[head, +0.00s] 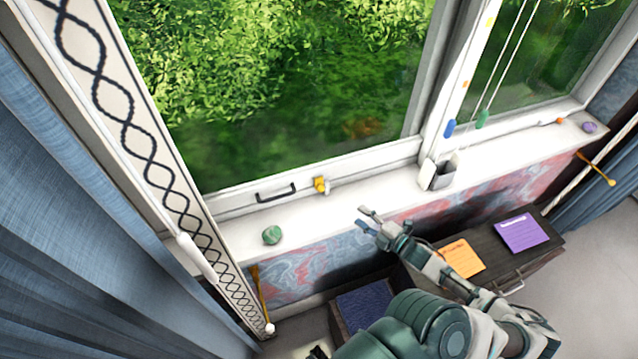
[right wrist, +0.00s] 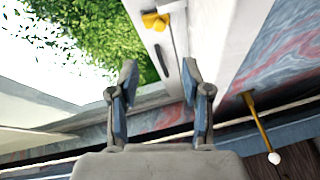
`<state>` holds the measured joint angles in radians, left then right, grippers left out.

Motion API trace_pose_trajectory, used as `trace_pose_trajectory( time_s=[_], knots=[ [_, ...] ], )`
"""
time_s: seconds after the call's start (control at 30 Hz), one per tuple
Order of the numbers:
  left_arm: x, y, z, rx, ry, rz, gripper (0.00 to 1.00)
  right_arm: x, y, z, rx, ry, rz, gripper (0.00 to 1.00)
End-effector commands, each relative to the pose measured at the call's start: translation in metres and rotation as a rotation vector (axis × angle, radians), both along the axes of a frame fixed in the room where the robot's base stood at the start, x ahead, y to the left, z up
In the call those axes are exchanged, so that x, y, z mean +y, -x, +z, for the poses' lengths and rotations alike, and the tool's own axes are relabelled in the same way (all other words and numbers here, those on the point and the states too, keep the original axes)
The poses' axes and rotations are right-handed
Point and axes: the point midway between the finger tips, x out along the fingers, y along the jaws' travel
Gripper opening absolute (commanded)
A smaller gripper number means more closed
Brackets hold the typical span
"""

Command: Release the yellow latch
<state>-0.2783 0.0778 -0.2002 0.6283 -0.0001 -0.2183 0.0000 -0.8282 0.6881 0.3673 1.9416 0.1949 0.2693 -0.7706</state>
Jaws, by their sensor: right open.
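The yellow latch (head: 320,185) sits on the lower rail of the white window frame, just right of a black handle (head: 275,193). The latch also shows at the top of the right wrist view (right wrist: 155,21), beyond the fingertips. My right gripper (head: 364,218) is open and empty over the white sill, to the right of and below the latch in the head view, apart from it. In the right wrist view its two fingers (right wrist: 159,75) stand apart, with part of the black handle visible between them. My left gripper is not in view.
A green stone (head: 272,235) lies on the sill (head: 330,212) at the left. A small holder (head: 438,174) stands farther right, below hanging cords. A dark cabinet with an orange note (head: 461,258) and a purple note (head: 522,233) stands below. Curtains flank the window.

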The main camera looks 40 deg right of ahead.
Motion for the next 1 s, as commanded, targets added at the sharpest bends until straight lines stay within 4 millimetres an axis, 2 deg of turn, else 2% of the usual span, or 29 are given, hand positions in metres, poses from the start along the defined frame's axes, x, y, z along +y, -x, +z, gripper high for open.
trace_pose_trajectory(
  time_s=[0.13,0.3,0.43,0.67,0.8,1.0],
  knots=[
    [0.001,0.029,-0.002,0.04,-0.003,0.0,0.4,0.004,-0.027,-0.002,-0.003,-0.001,0.001,0.49],
    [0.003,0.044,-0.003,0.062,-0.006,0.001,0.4,0.006,-0.068,-0.007,-0.001,-0.004,-0.001,0.49],
    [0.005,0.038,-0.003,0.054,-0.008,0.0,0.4,0.008,-0.098,-0.011,-0.001,-0.005,-0.002,0.49],
    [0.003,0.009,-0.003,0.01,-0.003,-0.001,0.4,0.014,-0.143,-0.015,0.001,-0.005,-0.001,0.49],
    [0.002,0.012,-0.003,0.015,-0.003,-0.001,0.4,0.017,-0.159,-0.017,0.002,-0.006,-0.001,0.49],
    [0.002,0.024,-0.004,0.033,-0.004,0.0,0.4,0.019,-0.167,-0.018,0.004,-0.003,-0.002,0.49]
  ],
)
